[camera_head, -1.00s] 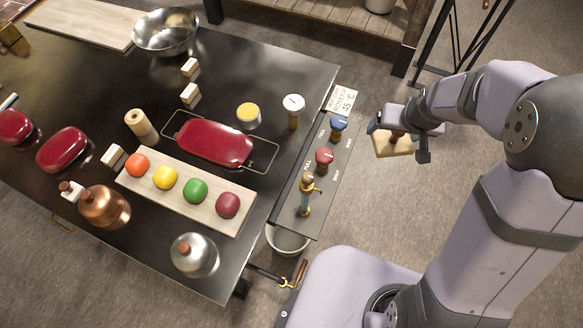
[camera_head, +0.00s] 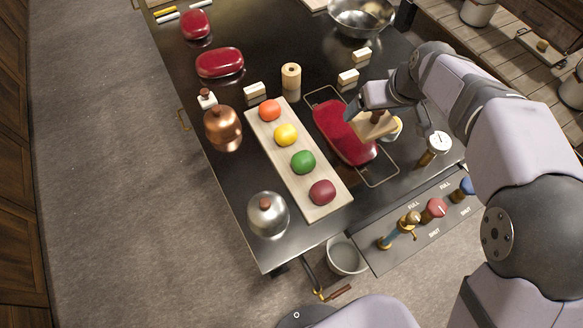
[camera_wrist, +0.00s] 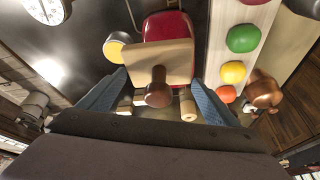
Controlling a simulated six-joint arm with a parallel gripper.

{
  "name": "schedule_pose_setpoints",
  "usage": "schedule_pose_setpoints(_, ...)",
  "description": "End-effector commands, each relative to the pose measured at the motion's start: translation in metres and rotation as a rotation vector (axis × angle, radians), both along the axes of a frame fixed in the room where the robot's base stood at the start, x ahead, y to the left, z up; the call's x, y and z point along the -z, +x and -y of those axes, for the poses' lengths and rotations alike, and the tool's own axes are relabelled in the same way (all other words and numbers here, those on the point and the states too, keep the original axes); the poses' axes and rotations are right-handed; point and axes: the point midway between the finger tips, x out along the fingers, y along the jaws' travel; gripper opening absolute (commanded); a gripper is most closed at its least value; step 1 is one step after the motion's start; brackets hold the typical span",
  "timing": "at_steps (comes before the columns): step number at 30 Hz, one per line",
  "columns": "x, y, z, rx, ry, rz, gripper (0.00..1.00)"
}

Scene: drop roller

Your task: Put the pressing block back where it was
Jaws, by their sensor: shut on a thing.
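The pressing block is a pale wooden plate (camera_head: 372,126) with a brown knob. It shows in the wrist view as a board (camera_wrist: 172,58) with its round knob (camera_wrist: 158,88) between my fingers. My gripper (camera_head: 376,112) is shut on the block and holds it over the right part of the red tray (camera_head: 336,124) in its wire frame. The wrist view also shows my gripper (camera_wrist: 158,98), with part of the red tray (camera_wrist: 168,25) visible beyond the board. The gap between the block and the tray is hard to judge.
A pale board (camera_head: 285,160) with several coloured balls lies left of the tray. A yellow-topped jar (camera_wrist: 116,46) is close beside the block. A dial gauge (camera_head: 439,142) and valves (camera_head: 433,209) stand at the right. Small pale blocks (camera_head: 348,78) and a wooden roll (camera_head: 291,75) stand behind.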

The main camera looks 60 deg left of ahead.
Motion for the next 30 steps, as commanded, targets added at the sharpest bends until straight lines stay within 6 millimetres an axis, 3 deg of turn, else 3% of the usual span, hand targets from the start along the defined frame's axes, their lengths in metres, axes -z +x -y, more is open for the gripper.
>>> schedule_pose_setpoints(1,0.004,-0.024,-0.016,-0.066,0.001,0.0,0.54)
schedule_pose_setpoints(3,0.006,-0.054,-0.033,-0.149,0.003,0.0,0.54)
schedule_pose_setpoints(9,0.011,-0.145,-0.07,-0.388,0.003,-0.002,0.54)
schedule_pose_setpoints(18,0.016,-0.267,-0.091,-0.695,0.003,-0.003,0.54)
schedule_pose_setpoints(24,0.017,-0.312,-0.092,-0.809,0.003,-0.004,0.54)
schedule_pose_setpoints(30,0.016,-0.326,-0.091,-0.844,0.004,-0.004,0.54)
